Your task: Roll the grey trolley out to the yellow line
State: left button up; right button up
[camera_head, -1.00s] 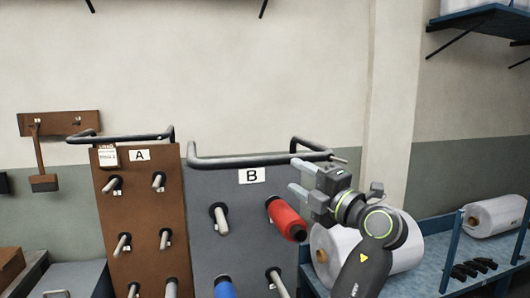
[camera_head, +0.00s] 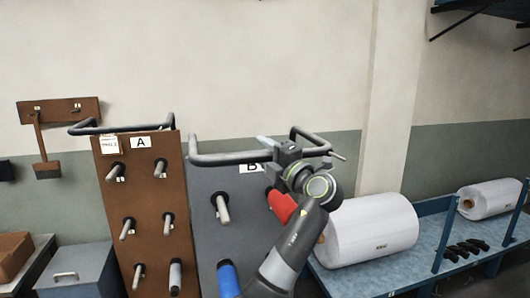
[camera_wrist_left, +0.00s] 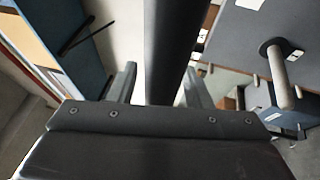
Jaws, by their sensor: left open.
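The grey trolley (camera_head: 205,181) is an upright peg panel labelled B, with a dark tubular handle (camera_head: 215,159) along its top. A red spool (camera_head: 282,205) and a blue spool (camera_head: 228,280) sit on its pegs. My left gripper (camera_head: 268,144) is at the handle, in front of the B label. In the left wrist view its open fingers (camera_wrist_left: 158,84) stand either side of the dark handle bar (camera_wrist_left: 177,45), and the grey panel (camera_wrist_left: 250,25) is to the right. My right gripper is not in view. No yellow line shows.
A brown trolley (camera_head: 148,190) labelled A stands close on the left. A blue bench (camera_head: 400,272) with a large white roll (camera_head: 372,230) stands close on the right. A grey box (camera_head: 75,270) is at the lower left.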

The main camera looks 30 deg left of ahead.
pick_arm(q)
grip_shut()
dwell(1.3)
